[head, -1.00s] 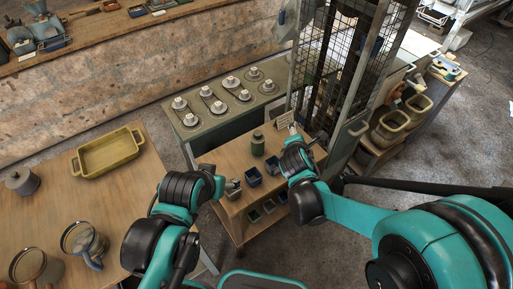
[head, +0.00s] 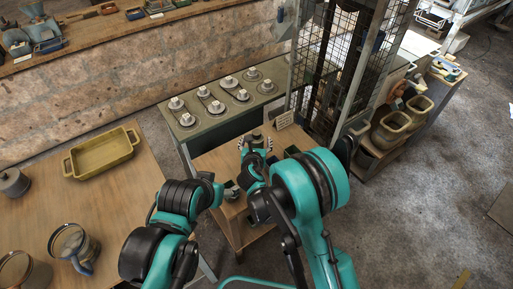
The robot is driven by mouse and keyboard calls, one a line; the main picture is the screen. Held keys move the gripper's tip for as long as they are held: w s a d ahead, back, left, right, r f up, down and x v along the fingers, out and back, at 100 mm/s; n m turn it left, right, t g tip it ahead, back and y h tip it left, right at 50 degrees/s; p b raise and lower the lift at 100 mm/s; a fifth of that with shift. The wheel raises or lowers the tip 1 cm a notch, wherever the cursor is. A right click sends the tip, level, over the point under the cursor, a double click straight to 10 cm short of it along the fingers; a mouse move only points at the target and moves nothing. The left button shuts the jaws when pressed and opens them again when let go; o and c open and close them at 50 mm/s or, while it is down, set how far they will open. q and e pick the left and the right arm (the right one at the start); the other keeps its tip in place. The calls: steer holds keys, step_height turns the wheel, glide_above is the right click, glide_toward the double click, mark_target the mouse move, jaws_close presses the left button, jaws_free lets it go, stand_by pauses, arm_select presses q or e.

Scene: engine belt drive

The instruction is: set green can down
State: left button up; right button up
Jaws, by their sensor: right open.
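The green can (head: 257,133) stands on the small wooden table (head: 213,157). Only its upper part shows; my right gripper hides the rest. My right gripper (head: 256,143) is open, with its fingers at the near side of the can. I cannot tell whether the fingers touch it. My left arm ends near the left side of the small table, low in the view. Its gripper (head: 231,189) is small and dark there, and its jaws cannot be made out.
Small bins on the small table are mostly hidden by my right arm. A small sign (head: 284,121) stands behind the can. A wire-mesh cage (head: 340,65) rises at the back right. A grey-green bench (head: 205,130) with several pale round parts is behind. A yellow tray (head: 103,156) lies on the left table.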

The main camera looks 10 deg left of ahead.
steer(key=shift+x, duration=1.1)
steer(key=shift+c, duration=0.4)
steer(key=c, duration=1.6)
steer(key=shift+o, duration=0.2)
